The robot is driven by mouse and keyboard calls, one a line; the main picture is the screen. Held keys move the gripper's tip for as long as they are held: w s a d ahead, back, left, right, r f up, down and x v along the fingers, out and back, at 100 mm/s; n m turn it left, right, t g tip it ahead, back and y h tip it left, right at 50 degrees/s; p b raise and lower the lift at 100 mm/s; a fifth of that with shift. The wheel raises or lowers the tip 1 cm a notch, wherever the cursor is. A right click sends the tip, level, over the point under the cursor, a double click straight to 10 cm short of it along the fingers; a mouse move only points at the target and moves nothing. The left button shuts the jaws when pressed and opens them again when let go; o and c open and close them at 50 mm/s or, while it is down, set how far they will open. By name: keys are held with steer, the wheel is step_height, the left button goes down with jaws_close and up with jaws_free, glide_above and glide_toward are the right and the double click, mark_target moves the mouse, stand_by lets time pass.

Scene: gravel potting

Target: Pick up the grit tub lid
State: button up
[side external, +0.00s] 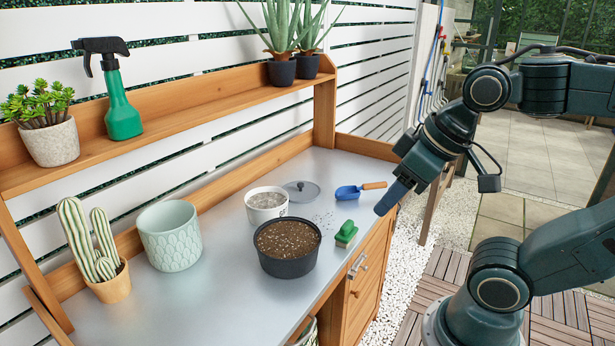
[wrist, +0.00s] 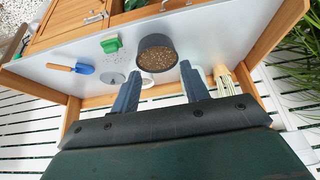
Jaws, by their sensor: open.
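The grit tub lid (side external: 301,190) is a grey disc with a small dark knob. It lies flat on the metal bench top, just behind and right of the white grit tub (side external: 267,203), which stands uncovered with grey grit inside. In the wrist view the lid (wrist: 112,79) shows left of my fingers, and the tub (wrist: 147,80) is partly hidden by a finger. My gripper (side external: 386,204) is above the bench's right edge, well apart from the lid. The wrist view shows its two fingers (wrist: 160,72) spread with nothing held between them.
A black pot of soil (side external: 287,247) stands in front of the tub. A blue scoop (side external: 352,191) and a green brush (side external: 346,233) lie to the right. A pale green planter (side external: 170,236) and a potted cactus (side external: 104,262) stand left. A wooden shelf (side external: 190,115) runs behind.

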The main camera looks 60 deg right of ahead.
steer(key=w+d+r+n, duration=0.2)
steer(key=w+r, duration=0.4)
steer(key=w, duration=0.7)
steer(key=w+d+n+g+y, duration=0.1)
steer(key=w+d, duration=0.3)
steer(key=w, duration=0.2)
steer(key=w+d+g, duration=0.1)
steer(key=w+d, duration=0.3)
steer(key=w, duration=0.3)
steer(key=w+d+f+n, duration=0.1)
steer(key=w+d+f, duration=0.2)
steer(key=d+f, duration=0.2)
steer(key=w+d+f+n, duration=0.1)
steer(key=w+d+f, duration=0.2)
steer(key=d, duration=0.7)
steer(key=w+d+f+n+g, duration=0.1)
steer(key=w+d+f, duration=0.2)
steer(key=d+f, duration=0.5)
steer(key=shift+w+n+y, duration=0.15)
steer(key=shift+n+y, duration=0.25)
steer(key=shift+f, duration=0.25)
